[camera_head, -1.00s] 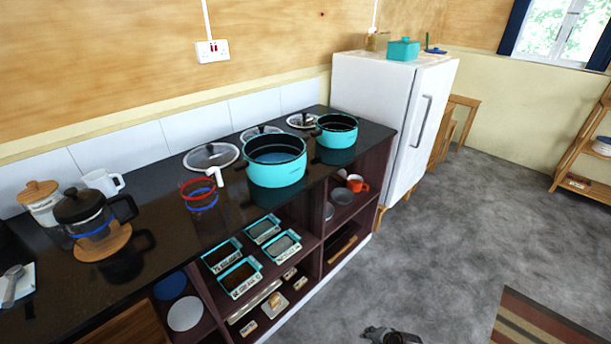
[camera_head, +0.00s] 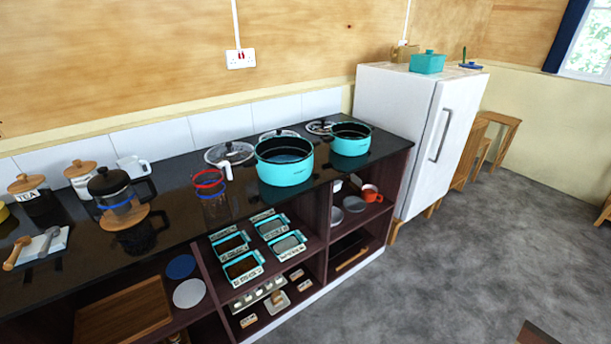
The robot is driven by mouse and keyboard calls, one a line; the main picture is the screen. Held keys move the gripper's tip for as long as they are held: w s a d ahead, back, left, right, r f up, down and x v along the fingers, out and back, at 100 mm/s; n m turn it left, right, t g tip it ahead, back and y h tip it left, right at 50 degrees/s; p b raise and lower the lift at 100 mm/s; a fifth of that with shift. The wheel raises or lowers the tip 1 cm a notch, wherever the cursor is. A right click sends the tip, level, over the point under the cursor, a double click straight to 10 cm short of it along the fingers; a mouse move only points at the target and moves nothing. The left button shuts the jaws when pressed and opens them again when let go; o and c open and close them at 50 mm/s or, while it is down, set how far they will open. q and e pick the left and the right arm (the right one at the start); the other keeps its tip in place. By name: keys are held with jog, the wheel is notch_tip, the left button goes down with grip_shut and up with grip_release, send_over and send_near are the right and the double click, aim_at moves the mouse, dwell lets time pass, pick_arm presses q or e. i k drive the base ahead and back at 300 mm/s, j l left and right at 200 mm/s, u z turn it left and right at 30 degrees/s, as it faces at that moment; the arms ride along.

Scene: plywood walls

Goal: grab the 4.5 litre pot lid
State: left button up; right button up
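Several glass pot lids lie along the back of the black counter (camera_head: 160,232). The nearest and most fully visible lid (camera_head: 229,153) lies at the left, behind the larger turquoise pot. A second lid (camera_head: 279,134) is partly hidden behind that large pot (camera_head: 285,170). A third lid (camera_head: 320,127) lies just left of the smaller turquoise pot (camera_head: 350,146). I cannot read which lid is the 4.5 litre one. Neither of my grippers shows in the view.
A measuring cup (camera_head: 209,183) stands in front of the left lid. A white fridge (camera_head: 410,135) closes off the counter's right end. Shelves below hold turquoise trays (camera_head: 243,268).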

aim_at(235, 153)
jog(key=i+l+u, duration=0.5)
jog(key=i+l, duration=1)
